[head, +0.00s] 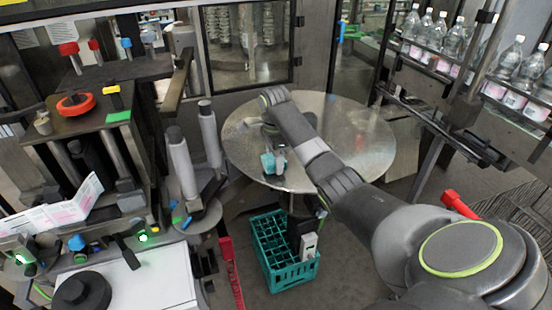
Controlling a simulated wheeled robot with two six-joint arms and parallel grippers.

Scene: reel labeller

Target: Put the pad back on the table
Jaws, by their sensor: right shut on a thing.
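My right arm reaches from the lower right over the round metal table (365,148). My right gripper (274,158) points down at the left part of this table. It is shut on a small light-blue pad (267,164), partly covered by the fingers. I cannot tell whether the pad touches the tabletop or hangs a little above it. My left gripper is out of the picture.
A teal crate (268,262) stands on the floor below the table. Clear bottles (452,40) line a conveyor at the upper right. Grey rollers (180,165) stand left of the table. The table's right side is bare.

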